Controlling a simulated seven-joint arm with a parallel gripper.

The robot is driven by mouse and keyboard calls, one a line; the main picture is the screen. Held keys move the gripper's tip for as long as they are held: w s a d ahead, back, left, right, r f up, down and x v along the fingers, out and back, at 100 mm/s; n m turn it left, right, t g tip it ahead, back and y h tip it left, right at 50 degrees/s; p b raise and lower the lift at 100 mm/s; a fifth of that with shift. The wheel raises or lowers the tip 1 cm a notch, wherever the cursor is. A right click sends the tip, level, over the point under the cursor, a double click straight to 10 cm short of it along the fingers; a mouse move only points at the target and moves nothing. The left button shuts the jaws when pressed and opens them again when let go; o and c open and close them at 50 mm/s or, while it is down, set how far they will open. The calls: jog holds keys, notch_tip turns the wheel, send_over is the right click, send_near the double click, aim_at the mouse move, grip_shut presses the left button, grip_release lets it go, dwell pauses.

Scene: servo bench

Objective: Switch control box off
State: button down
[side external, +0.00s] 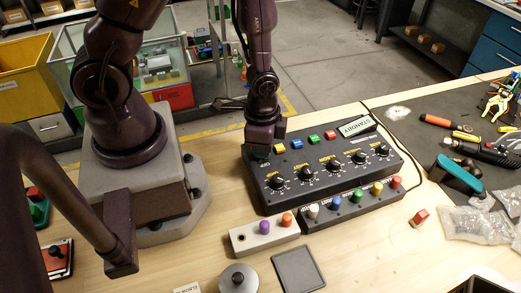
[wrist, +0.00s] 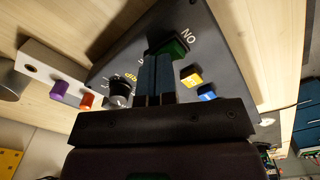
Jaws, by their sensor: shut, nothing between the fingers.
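The black control box (side external: 325,165) lies on the wooden bench, with a row of dial knobs and colored buttons on top. My gripper (side external: 262,148) is over the box's upper left corner in the side view. In the wrist view, my gripper (wrist: 155,80) has its fingers together and empty, with the tips at a green switch (wrist: 174,46) marked "ON". The tips overlap the switch's edge; I cannot tell whether they touch it. The fingers hide part of the switch and its other label. In the side view, my gripper largely hides that switch.
A yellow button (wrist: 191,78) and a blue button (wrist: 207,93) sit close to the fingers. A grey strip with purple and orange knobs (side external: 264,233) and a black strip with colored knobs (side external: 350,203) lie in front. Tools and bags (side external: 470,215) crowd the right.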

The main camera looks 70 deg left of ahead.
jog(key=shift+r, duration=3.5)
jog(key=shift+s, duration=0.2)
jog(key=s+r+n+t, duration=0.2)
jog(key=r+n, duration=0.1)
jog(key=r, duration=0.8)
jog(key=s+r+n+t, duration=0.2)
jog(key=r+n+t, duration=0.1)
jog(key=r, duration=0.8)
jog(key=shift+a+r+t, duration=0.3)
